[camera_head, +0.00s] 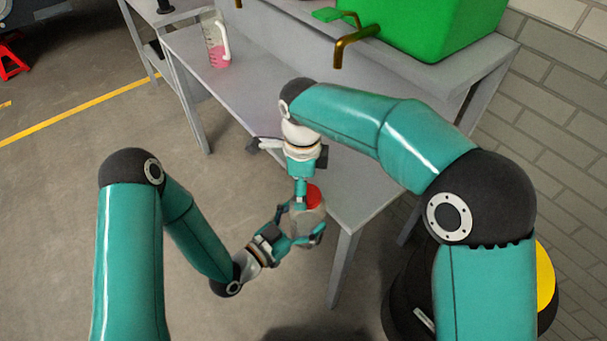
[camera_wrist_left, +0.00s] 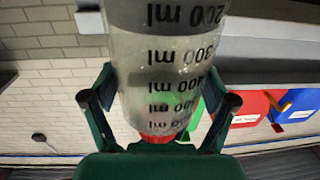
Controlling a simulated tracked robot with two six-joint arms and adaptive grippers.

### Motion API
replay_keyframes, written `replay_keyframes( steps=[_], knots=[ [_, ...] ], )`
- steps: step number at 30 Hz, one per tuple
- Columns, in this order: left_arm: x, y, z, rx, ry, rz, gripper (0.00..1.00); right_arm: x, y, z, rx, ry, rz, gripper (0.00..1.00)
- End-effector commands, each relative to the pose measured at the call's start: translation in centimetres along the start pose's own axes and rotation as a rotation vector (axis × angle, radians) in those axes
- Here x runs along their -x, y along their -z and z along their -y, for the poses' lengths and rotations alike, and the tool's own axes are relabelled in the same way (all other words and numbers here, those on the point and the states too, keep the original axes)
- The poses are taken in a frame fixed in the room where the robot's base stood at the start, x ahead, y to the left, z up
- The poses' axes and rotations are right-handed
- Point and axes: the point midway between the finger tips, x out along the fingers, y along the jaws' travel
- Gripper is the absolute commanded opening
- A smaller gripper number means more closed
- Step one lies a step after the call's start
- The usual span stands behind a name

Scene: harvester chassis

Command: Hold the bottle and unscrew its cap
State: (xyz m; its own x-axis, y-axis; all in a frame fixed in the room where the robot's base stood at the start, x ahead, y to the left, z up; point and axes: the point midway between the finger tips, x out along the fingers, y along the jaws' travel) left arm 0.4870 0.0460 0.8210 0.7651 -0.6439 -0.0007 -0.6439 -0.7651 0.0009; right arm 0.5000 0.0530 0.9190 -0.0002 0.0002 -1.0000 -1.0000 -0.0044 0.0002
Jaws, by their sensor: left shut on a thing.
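The bottle (camera_head: 308,217) is a clear, graduated container, partly hidden by my fingers in the head view. In the left wrist view the bottle (camera_wrist_left: 165,75) fills the upper middle, with its black ml marks upside down. My left gripper (camera_head: 300,228) is shut on the bottle, one finger on each side, holding it off the floor beside the table's front edge. A red cap (camera_head: 313,195) shows at its top in the head view. My right gripper (camera_head: 301,190) points down right at the cap; its fingers are too small and overlapped to read.
A grey table (camera_head: 240,85) stands behind. It carries a jug with pink liquid (camera_head: 217,50) at the far left and a green tank (camera_head: 440,25) with a brass tap (camera_head: 352,45) on a raised ledge. A brick wall is at the right. Open floor lies left.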

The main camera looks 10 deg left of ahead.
Motion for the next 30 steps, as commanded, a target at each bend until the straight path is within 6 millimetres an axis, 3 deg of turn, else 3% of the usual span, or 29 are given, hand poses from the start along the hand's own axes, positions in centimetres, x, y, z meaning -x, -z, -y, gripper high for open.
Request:
replay_keyframes(
  steps=[11,22,30],
  knots=[
    [-0.01,0.03,0.00,0.000,0.000,-0.001,0.00,-0.60,0.02,-0.02,0.000,-0.001,0.000,0.76],
    [0.01,0.15,-0.16,-0.001,-0.005,-0.005,0.00,-0.60,0.10,0.22,0.000,0.006,0.001,0.15],
    [0.03,0.24,-0.26,-0.002,-0.006,-0.006,0.00,-0.62,0.16,0.22,0.103,0.007,0.002,0.14]
  ],
)
